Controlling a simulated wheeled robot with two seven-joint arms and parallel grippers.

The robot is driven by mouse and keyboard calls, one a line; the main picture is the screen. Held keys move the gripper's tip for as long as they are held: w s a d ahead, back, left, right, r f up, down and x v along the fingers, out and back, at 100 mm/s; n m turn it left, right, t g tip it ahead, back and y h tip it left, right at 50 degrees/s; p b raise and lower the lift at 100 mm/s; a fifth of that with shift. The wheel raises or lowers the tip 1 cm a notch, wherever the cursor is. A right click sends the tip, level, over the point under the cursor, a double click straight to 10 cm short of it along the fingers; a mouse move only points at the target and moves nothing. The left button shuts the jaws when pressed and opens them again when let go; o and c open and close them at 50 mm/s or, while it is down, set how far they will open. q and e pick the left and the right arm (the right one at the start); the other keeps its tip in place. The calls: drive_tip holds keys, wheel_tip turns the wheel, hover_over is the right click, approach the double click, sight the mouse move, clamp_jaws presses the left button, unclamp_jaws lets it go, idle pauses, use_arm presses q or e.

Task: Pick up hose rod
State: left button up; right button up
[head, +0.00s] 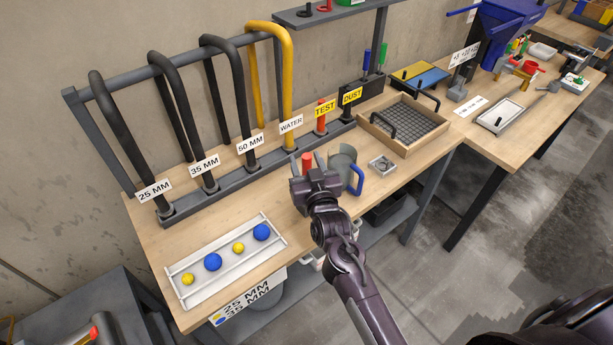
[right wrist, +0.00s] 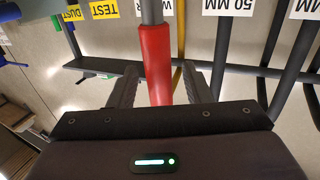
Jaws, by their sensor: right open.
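A rod with a red grip (head: 307,162) stands by the bench's back rail; I take it for the hose rod. In the right wrist view its red grip (right wrist: 157,62) and grey shaft (right wrist: 152,12) show upright in the picture. My right gripper (head: 307,165) is open, with one finger on each side of the red grip. It also shows in the right wrist view (right wrist: 160,88), with gaps between the fingers and the grip. The rod's lower part is hidden by the gripper in the head view. My left gripper is not in view.
Black hoses (head: 178,105) and a yellow hose (head: 288,80) stand in the labelled rail behind. A grey mug with a blue handle (head: 342,168) is close right of the gripper. A white tray (head: 225,262) with balls lies front left; a wooden sieve (head: 430,152) lies right.

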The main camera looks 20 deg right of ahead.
clamp_jaws()
drive_tip(key=shift+r, duration=0.1)
idle(0.4)
